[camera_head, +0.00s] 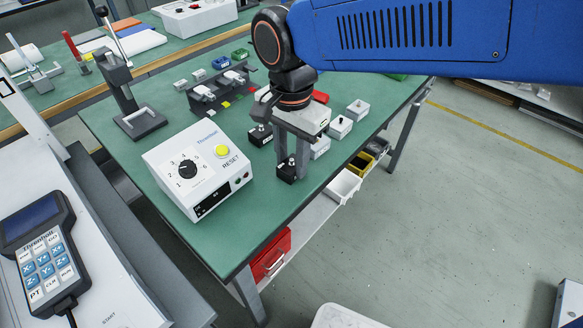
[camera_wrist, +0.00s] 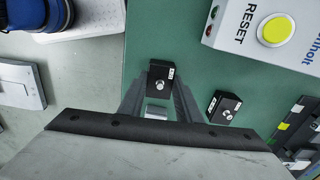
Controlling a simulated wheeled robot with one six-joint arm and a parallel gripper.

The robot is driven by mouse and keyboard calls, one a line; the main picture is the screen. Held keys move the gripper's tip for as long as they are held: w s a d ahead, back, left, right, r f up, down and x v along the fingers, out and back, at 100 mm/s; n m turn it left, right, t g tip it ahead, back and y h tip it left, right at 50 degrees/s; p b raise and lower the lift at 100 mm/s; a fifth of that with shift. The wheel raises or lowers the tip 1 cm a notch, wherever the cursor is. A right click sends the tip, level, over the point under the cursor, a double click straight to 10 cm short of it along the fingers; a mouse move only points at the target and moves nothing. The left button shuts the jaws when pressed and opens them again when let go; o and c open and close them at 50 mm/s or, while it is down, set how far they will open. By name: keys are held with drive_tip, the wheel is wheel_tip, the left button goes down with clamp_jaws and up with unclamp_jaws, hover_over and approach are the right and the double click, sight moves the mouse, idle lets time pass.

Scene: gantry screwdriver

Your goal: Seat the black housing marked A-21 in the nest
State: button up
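My gripper (camera_head: 292,165) points down at the near right part of the green table. Its two fingers stand on either side of a black housing (camera_head: 286,172) with a silver post on top, also between the fingertips in the wrist view (camera_wrist: 161,77). The gap to the housing is too small to tell whether the fingers press on it. A second black housing (camera_head: 259,137) stands apart, free of the gripper; it also shows in the wrist view (camera_wrist: 223,107). White labels show on both, too small to read. A dark grey fixture (camera_head: 205,104) holding light parts stands farther back; I cannot tell whether it is the nest.
A white control box (camera_head: 165,160) with a yellow RESET button stands left of the gripper. A lever press (camera_head: 140,121) stands behind it. White blocks (camera_head: 340,127) stand to the right. Small bins (camera_head: 343,188) hang below the table edge.

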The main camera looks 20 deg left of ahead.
sight(292, 161)
drive_tip(key=shift+r, duration=3.5)
drive_tip(key=shift+c, duration=0.3)
